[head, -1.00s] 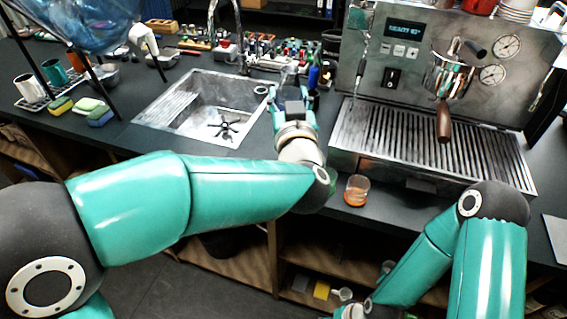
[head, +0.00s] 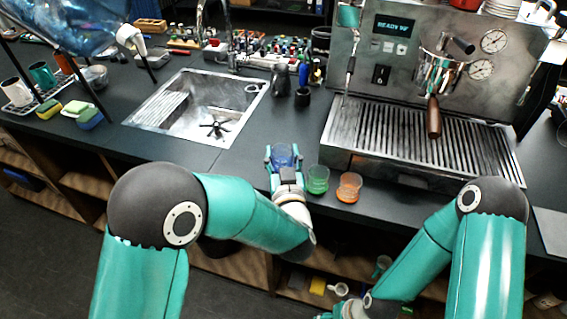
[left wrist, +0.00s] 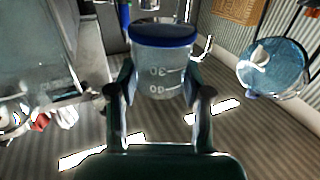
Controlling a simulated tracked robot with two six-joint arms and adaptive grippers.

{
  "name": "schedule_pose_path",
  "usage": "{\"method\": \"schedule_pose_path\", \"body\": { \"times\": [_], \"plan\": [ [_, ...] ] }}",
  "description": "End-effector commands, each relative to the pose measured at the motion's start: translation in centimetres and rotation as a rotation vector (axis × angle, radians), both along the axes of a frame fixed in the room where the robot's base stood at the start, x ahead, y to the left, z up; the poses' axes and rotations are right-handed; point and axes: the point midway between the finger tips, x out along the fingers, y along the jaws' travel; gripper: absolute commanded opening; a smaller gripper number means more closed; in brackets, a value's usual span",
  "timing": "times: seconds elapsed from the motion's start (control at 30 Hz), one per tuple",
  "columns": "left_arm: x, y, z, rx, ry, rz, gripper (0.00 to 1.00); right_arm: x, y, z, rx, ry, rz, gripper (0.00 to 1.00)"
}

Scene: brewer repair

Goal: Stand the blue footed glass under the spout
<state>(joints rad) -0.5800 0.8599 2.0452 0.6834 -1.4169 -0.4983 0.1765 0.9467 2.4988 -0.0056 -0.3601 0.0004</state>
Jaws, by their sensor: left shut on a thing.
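My left gripper (head: 284,160) is shut on the blue footed glass (head: 284,153), near the counter's front edge, left of a green glass. In the left wrist view the glass (left wrist: 163,65) sits between the fingers; it is clear with markings and a blue disc-like end at the picture's top. I cannot tell whether it touches the counter. The coffee machine's spout area, below the wooden-handled holder (head: 436,75), is to the right above the slatted drip tray (head: 400,140). My right gripper (head: 328,316) is barely in view at the bottom edge, its fingers mostly cut off.
A green glass (head: 317,180) and an orange glass (head: 349,187) stand right of my left gripper, in front of the tray. The sink (head: 200,110) is left. A dark pitcher (head: 280,80) and small black cup (head: 302,97) stand behind. Counter between these and my gripper is clear.

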Motion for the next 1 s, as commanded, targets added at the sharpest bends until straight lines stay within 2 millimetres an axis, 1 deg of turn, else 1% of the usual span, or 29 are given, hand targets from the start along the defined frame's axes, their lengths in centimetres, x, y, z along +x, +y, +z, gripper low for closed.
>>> {"method": "schedule_pose_path", "body": {
  "times": [0.1,0.2,0.3,0.5,0.6,0.63,0.7,0.77,1.0],
  "plan": [
    [0.0,0.0,-1.8,0.004,0.004,0.000,0.13,0.0,0.0,0.2,0.000,0.000,0.000,0.60],
    [0.0,0.0,-2.9,0.003,0.003,0.000,0.13,0.0,0.0,0.3,0.000,0.000,0.000,0.60],
    [0.0,0.1,-3.2,0.001,0.001,0.001,0.13,0.0,0.0,0.3,0.000,0.000,0.000,0.60],
    [0.0,0.1,-3.2,0.001,0.001,0.001,0.13,0.0,0.0,0.3,0.000,0.000,0.000,0.60],
    [0.0,0.1,-3.5,0.001,0.001,0.001,0.13,0.0,0.0,-0.1,0.000,0.000,0.000,0.60],
    [0.0,0.1,-3.4,0.001,0.002,0.001,0.54,0.0,0.0,0.1,0.000,0.000,0.000,0.60],
    [0.0,0.1,-3.4,0.001,0.002,0.000,0.66,0.0,0.0,0.1,0.000,0.000,0.000,0.60],
    [0.0,0.1,-3.4,0.001,0.002,0.000,0.74,0.0,0.0,0.1,0.000,0.000,0.000,0.60],
    [0.0,0.1,-3.3,0.001,0.002,0.000,0.74,0.0,0.0,0.1,0.000,0.000,0.000,0.60]
  ]
}}
